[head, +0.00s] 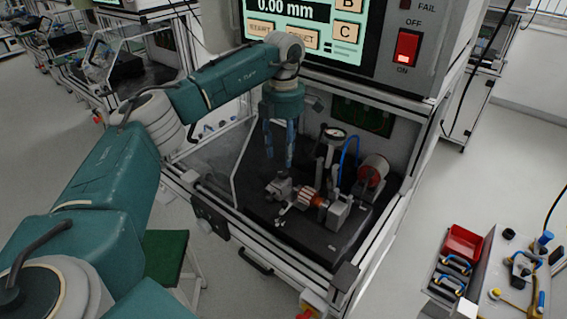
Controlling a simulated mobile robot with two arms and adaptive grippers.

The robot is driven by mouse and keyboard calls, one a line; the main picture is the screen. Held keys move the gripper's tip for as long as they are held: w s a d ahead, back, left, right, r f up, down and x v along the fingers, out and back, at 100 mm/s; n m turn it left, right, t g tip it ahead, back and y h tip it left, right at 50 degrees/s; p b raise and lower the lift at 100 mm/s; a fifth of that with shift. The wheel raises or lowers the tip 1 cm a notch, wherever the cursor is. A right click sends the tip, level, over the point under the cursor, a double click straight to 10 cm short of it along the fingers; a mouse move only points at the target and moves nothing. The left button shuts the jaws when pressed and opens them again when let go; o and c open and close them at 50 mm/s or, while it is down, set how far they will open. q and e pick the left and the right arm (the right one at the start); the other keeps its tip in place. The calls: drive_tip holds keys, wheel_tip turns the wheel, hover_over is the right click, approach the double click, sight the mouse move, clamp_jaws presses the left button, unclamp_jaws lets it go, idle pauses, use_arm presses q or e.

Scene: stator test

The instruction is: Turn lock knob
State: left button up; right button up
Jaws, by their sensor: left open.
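My left gripper (280,160) is open and points straight down inside the test cabinet. Its fingers are empty and hang above the left end of the test fixture. The fixture has a grey metal clamp block (279,188) on the left with a small light lever or knob (283,210) in front of it; I cannot tell for certain which part is the lock knob. A copper-wound part (309,197) lies between this block and a grey block (339,212) on the right. The fingertips look apart from the fixture. My right gripper is out of view.
A dial gauge (336,134) and a red-faced cylinder (373,170) stand behind the fixture. A clear panel (215,160) and the cabinet frame border the space. The dark base plate (300,238) is bare in front. A red bin (463,243) sits on the right-hand bench.

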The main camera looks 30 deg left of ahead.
sight(284, 172)
use_arm(q)
wheel_tip(284, 172, up, 6)
drive_tip(key=shift+f, duration=0.1)
idle(0.6)
